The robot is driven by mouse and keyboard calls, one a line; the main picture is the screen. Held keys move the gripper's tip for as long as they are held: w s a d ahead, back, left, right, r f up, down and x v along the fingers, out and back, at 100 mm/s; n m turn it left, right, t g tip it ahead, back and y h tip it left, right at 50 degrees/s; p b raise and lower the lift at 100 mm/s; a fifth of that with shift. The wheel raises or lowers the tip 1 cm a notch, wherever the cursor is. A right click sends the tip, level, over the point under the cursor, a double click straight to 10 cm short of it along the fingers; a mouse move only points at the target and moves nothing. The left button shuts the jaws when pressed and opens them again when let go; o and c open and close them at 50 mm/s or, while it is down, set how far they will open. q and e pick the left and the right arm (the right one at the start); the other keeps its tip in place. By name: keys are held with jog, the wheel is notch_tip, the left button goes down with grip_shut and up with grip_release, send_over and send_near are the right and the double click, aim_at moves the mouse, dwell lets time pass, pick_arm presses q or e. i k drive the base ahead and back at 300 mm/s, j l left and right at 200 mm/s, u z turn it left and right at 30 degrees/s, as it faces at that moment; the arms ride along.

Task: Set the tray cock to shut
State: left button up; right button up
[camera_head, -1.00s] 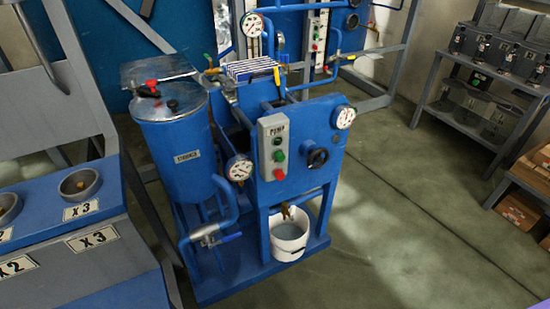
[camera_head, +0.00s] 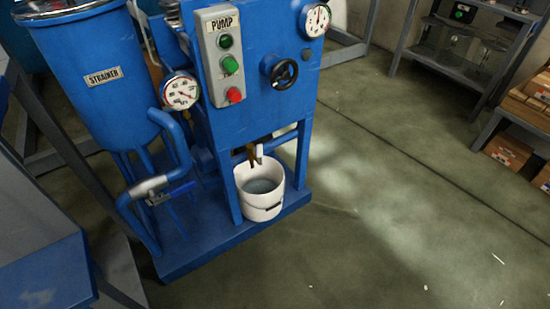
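A small brass cock (camera_head: 251,155) with a pale lever hanging beside it sits under the blue machine's front panel. I take it for the tray cock; its lever points roughly downward, but I cannot tell whether it is open or shut. A white bucket (camera_head: 262,207) holding grey liquid stands directly below it. Another valve with a blue lever (camera_head: 171,193) sits on the strainer's outlet pipe to the left. Neither of my grippers shows in the head view.
The blue strainer tank (camera_head: 98,90) stands left of the machine. A pump switch box (camera_head: 226,62), a black handwheel (camera_head: 279,71) and dial gauges are on the machine. The floor (camera_head: 370,220) in front and right is clear. Shelves with boxes (camera_head: 508,149) stand at right.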

aim_at(260, 147)
jog(key=i+l+u, duration=0.15)
jog(key=u, duration=1)
jog(key=l+u, duration=0.35)
jog(key=l, duration=0.15)
jog(key=l+u, duration=0.4)
jog(key=l, duration=0.15)
jog(key=l+u, duration=0.2)
jog(key=l, duration=0.35)
jog(key=k+l+u, duration=0.2)
jog(key=l, duration=0.3)
jog(key=l+u, duration=0.1)
jog(key=l, duration=0.45)
jog(key=k+l+u, duration=0.1)
jog(key=l, duration=0.45)
jog(key=k+l, duration=0.1)
jog(key=l, duration=0.3)
jog(key=k+l, duration=0.15)
jog(key=l, duration=0.25)
jog(key=k+l, duration=0.1)
jog(key=l, duration=0.3)
jog(key=k+l, duration=0.1)
jog(key=l, duration=0.3)
jog(key=k+l, duration=0.15)
jog(key=l, duration=0.25)
